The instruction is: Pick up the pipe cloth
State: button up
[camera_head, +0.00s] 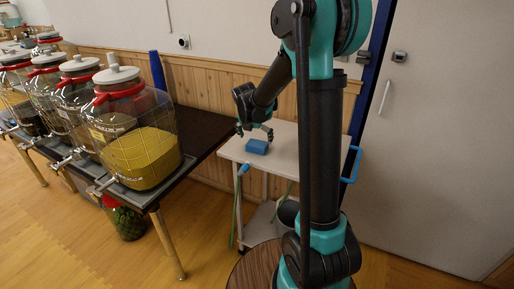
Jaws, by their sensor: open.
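A small blue folded item (257,146), which looks like the pipe cloth, lies on the pale top of a small cart (285,155). My gripper (256,136) is over the cart top, just above and beside the blue cloth. Its fingers are small and dark in this view. It looks empty, with its fingers apart. I cannot tell whether a fingertip touches the cloth.
Several big glass jars (157,150) with red collars and taps stand on a dark table (190,140) left of the cart. A blue handle (351,164) is at the cart's right. A jar (125,222) stands on the floor under the table. A door (440,130) is at the right.

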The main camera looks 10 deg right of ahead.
aim_at(257, 143)
jog(key=shift+x, duration=2)
jog(key=c, duration=1.2)
